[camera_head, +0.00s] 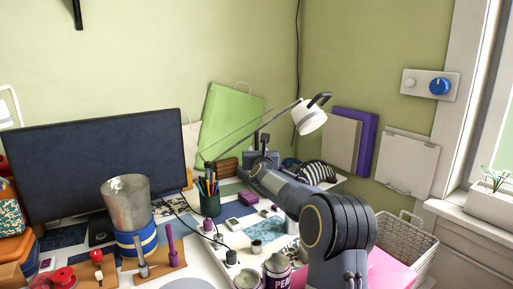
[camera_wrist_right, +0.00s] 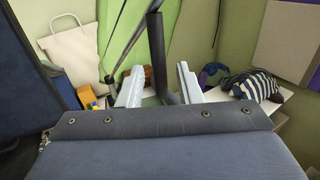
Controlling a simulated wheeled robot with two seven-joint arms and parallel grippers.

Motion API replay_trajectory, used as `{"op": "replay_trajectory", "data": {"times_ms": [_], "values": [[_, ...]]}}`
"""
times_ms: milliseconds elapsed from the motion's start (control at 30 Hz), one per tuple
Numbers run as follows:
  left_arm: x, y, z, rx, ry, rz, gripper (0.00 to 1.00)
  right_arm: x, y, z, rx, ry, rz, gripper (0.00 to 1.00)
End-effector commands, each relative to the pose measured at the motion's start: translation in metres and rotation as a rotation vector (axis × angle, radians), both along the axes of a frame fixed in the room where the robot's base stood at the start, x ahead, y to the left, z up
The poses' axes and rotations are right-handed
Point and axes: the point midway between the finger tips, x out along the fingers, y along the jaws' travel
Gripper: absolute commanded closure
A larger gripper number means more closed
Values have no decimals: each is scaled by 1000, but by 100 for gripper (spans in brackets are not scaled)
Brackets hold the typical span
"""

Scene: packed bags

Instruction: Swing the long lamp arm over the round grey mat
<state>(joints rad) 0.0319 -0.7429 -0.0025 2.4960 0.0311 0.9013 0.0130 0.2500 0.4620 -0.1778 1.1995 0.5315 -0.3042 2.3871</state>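The lamp has a white shade (camera_head: 311,117) at the upper right of a long thin arm (camera_head: 283,112) that slants down left over the back of the desk. My right gripper (camera_head: 262,143) is at the back of the desk, beside the lamp arm. In the right wrist view its two pale fingers (camera_wrist_right: 160,82) stand apart, with a dark upright bar (camera_wrist_right: 157,50), seemingly part of the lamp, between them and gaps visible. A pale grey round shape (camera_head: 188,284), possibly the mat, is cut off at the bottom edge. My left gripper is out of view.
A monitor (camera_head: 95,165) and a metal can on a blue-banded base (camera_head: 127,203) stand left. A pen cup (camera_head: 210,204) is near the middle. A striped pouch (camera_head: 318,172) lies behind my right arm. A wicker basket (camera_head: 405,240) is at right. The desk is crowded.

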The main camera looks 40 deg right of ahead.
Motion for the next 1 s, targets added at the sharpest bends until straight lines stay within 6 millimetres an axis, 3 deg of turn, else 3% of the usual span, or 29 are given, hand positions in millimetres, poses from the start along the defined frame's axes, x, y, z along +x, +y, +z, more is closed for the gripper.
{"op": "replay_trajectory", "data": {"times_ms": [200, 533, 800, 1000], "values": [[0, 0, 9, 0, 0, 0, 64, 21, -13, 1, 0, 1, 0, 68], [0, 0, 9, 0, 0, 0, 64, 24, -15, 0, 0, 1, 1, 68], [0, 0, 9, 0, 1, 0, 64, 24, -15, 0, 0, 1, 2, 100], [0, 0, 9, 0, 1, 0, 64, 24, -15, 0, -1, 2, 2, 100]]}}
